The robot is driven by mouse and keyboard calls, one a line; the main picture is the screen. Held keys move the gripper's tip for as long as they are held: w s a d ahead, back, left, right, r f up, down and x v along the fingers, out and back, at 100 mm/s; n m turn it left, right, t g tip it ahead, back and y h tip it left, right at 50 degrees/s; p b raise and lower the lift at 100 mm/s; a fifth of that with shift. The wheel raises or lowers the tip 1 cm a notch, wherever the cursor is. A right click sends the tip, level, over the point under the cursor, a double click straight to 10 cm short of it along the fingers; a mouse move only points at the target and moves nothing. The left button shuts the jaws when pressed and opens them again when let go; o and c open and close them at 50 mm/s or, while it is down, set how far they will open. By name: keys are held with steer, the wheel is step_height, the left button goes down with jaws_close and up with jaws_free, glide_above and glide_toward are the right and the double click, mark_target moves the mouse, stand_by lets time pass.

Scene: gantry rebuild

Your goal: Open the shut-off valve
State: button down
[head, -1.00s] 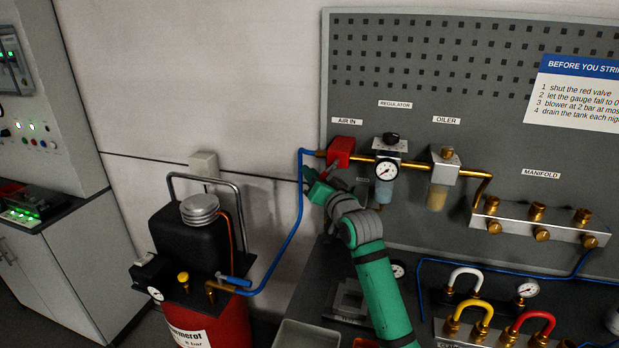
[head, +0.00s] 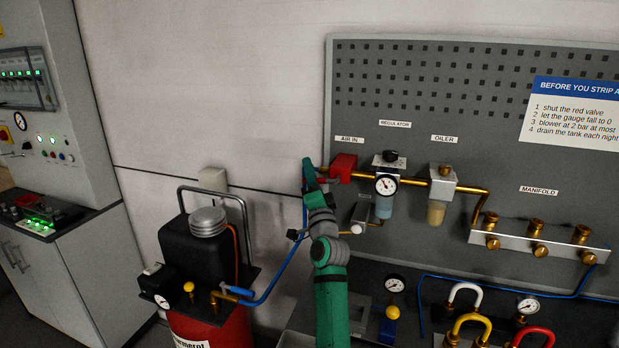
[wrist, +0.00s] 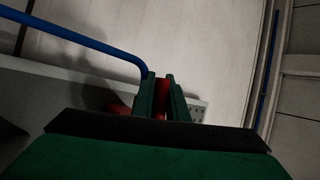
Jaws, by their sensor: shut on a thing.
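The shut-off valve (head: 343,167) is a red block on the brass pipe under the AIR IN label, at the left edge of the grey panel. My gripper (head: 311,177) is at its left side, reaching up from below. In the wrist view my two green fingers (wrist: 161,98) are shut on a narrow red part, the valve's handle (wrist: 162,86). In the head view a bit of red shows between the gripper and the valve block. The fingers and arm hide most of the handle and the pipe end there.
A blue hose (head: 284,268) runs from the red compressor tank (head: 190,328) up behind my arm; it also passes close to my fingers in the wrist view (wrist: 90,42). The regulator gauge (head: 386,185) and oiler (head: 442,184) hang just right of the valve.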

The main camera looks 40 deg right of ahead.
steer(key=shift+s+d+r+m+h, duration=0.1)
steer(key=shift+r+m+h, duration=0.15)
steer(key=shift+m+h, duration=0.3)
steer(key=shift+s+d+r+m+h, duration=0.1)
steer(key=shift+r+m+h, duration=0.15)
steer(key=shift+m+h, duration=0.3)
steer(key=shift+r, duration=0.1)
steer(key=c, duration=1.7)
jaws_free()
steer(key=shift+c, duration=0.2)
steer(key=shift+a, duration=0.1)
steer(key=v, duration=1)
steer(key=shift+s, duration=0.3)
steer(key=shift+a, duration=0.1)
steer(key=shift+f, duration=0.2)
